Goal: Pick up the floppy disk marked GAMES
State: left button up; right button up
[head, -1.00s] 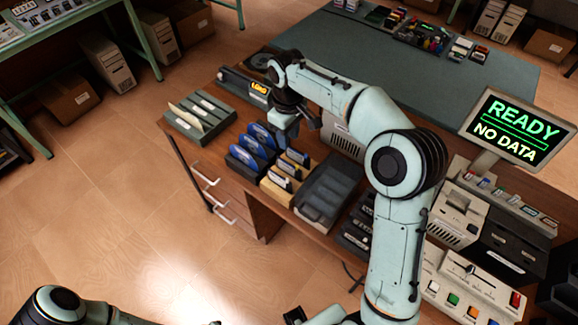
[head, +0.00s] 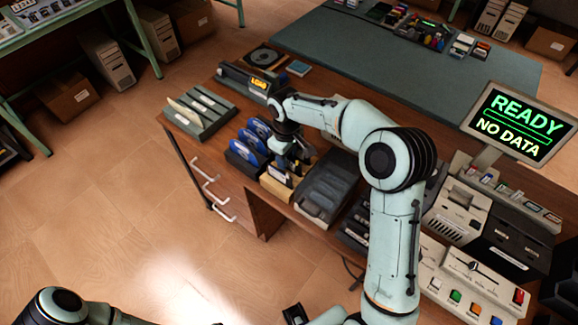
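Several disks stand in a tan bin (head: 271,189) on the wooden desk, and several blue ones (head: 246,143) stand in a dark bin (head: 237,163) to its left. The labels are too small to read, so I cannot tell which disk is marked GAMES. My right gripper (head: 284,164) points down over the tan bin, close to the disks in it. Its fingers are partly hidden, and I cannot tell whether they are open or touch a disk.
A LOAD unit (head: 243,82) is behind. The monitor (head: 518,124) reads READY, NO DATA. The green mat (head: 400,62) has free room.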

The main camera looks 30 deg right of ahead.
jog(key=shift+c, duration=0.3)
grip_shut()
